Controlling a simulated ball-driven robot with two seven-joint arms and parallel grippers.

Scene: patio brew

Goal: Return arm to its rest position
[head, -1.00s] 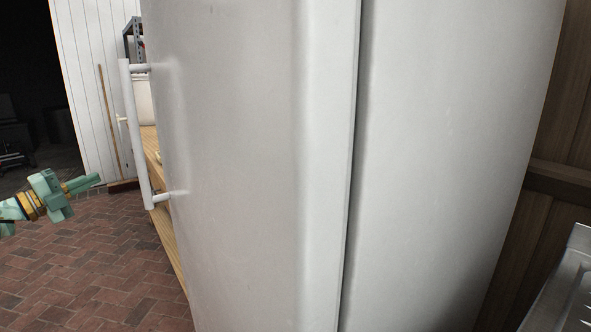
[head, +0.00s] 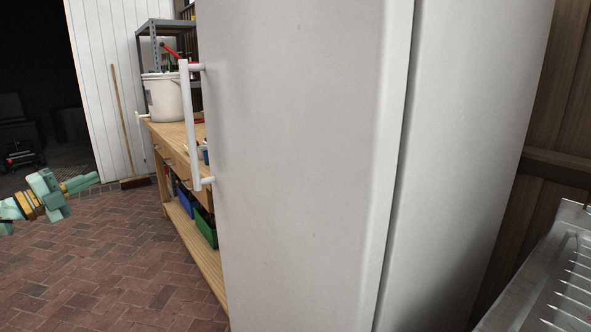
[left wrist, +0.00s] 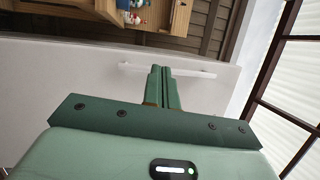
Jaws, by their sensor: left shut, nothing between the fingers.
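My left gripper (head: 82,183) is at the left of the head view, over the brick floor and left of the fridge. Its fingers are together and hold nothing. In the left wrist view the shut fingers (left wrist: 162,73) point toward the white fridge door, with the bar handle across the view behind them. The white fridge (head: 300,150) fills the middle of the head view. Its vertical bar handle (head: 190,125) stands at the door's left edge, with a visible gap between it and my gripper. My right gripper is not in view.
A wooden workbench (head: 180,131) with a white bucket (head: 163,98) and bins below stands behind the fridge. A broom (head: 122,120) leans on the white wall. A metal drainer or sink (head: 550,280) is at lower right. The brick floor (head: 120,260) at left is clear.

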